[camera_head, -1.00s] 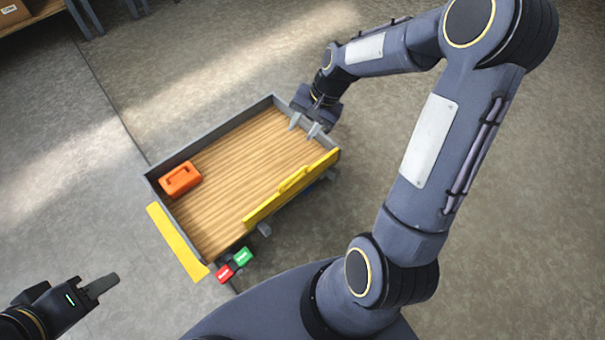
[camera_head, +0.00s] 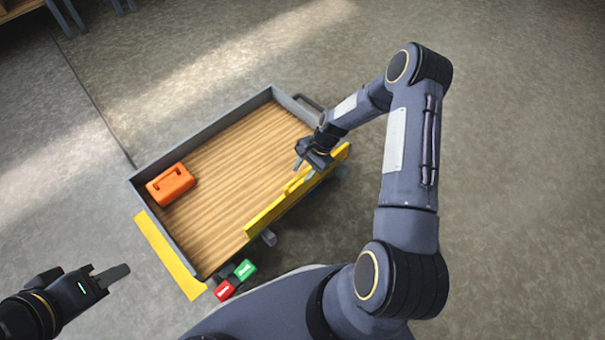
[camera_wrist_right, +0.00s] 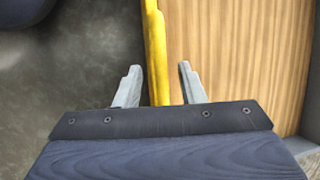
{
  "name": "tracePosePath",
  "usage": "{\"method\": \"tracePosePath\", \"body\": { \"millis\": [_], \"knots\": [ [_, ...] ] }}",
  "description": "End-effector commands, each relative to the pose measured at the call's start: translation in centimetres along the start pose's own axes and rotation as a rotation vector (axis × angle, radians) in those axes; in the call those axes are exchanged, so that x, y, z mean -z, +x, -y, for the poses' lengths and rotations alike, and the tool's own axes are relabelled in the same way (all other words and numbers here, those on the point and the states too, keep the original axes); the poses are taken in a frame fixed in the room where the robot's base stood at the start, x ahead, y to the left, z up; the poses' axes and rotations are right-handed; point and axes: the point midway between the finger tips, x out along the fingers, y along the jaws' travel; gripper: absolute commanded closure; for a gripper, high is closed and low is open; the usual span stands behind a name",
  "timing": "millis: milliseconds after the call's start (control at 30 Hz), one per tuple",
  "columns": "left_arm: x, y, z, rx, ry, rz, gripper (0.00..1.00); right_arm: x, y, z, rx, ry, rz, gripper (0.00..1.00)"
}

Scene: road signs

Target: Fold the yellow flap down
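The yellow flap (camera_head: 278,207) stands up along the near right side of a cart with a wooden bed (camera_head: 235,165); a raised part sits on its top edge. My right gripper (camera_head: 303,166) is at the flap's far end. In the right wrist view its two fingers (camera_wrist_right: 159,80) are apart, one on each side of the yellow flap (camera_wrist_right: 155,45), with gaps visible. A second yellow panel (camera_head: 168,254) hangs outward at the cart's left end. My left gripper (camera_head: 108,274) is off to the lower left, away from the cart; its finger opening is unclear.
An orange case (camera_head: 170,184) lies in the bed's left corner. A red block (camera_head: 224,289) and a green block (camera_head: 245,269) are at the cart's near corner. A grey handle (camera_head: 308,101) is at the far end. Open floor surrounds the cart.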

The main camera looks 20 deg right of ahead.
Motion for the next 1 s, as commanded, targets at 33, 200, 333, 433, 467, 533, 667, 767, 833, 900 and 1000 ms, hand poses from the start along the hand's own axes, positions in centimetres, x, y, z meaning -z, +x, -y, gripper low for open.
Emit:
{"method": "tracePosePath", "body": {
  "millis": [33, 200, 333, 433, 467, 533, 667, 767, 833, 900, 1000],
  "knots": [
    [-0.13, 0.25, 0.11, 0.000, 0.000, 0.000, 0.64, 0.03, 0.58, 0.00, 0.000, -0.001, 0.000, 0.64],
    [-0.16, 0.32, 0.14, 0.000, 0.000, 0.000, 0.64, 0.00, 1.03, 0.08, 0.002, 0.000, -0.001, 0.64],
    [-0.15, 0.29, 0.13, 0.000, 0.000, 0.000, 0.64, -0.01, 1.00, 0.07, 0.002, 0.000, -0.001, 0.64],
    [-0.15, 0.29, 0.13, 0.000, 0.000, 0.000, 0.64, -0.01, 1.00, 0.06, 0.001, 0.000, -0.001, 0.69],
    [-0.15, 0.29, 0.13, 0.000, 0.000, 0.000, 0.64, -0.01, 0.99, 0.06, 0.001, 0.000, -0.001, 0.73],
    [-0.15, 0.29, 0.13, 0.000, 0.000, 0.000, 0.64, -0.01, 0.99, 0.05, 0.001, 0.000, -0.001, 0.82],
    [-0.15, 0.29, 0.13, 0.000, 0.000, 0.000, 0.64, -0.01, 0.99, 0.04, 0.001, 0.000, -0.001, 0.99],
    [-0.15, 0.29, 0.13, 0.000, 0.000, 0.000, 0.64, -0.01, 0.98, 0.04, 0.001, 0.000, -0.001, 1.00],
    [-0.15, 0.29, 0.13, 0.000, 0.000, 0.000, 0.64, -0.01, 0.98, 0.04, 0.001, 0.000, -0.001, 1.00],
    [-0.15, 0.29, 0.13, 0.000, 0.000, 0.000, 0.64, -0.01, 0.98, 0.03, 0.001, 0.000, -0.001, 1.00],
    [-0.17, 0.34, 0.15, 0.000, 0.000, 0.000, 0.64, 0.00, 0.98, -0.06, 0.005, -0.001, 0.000, 1.00]
  ]
}}
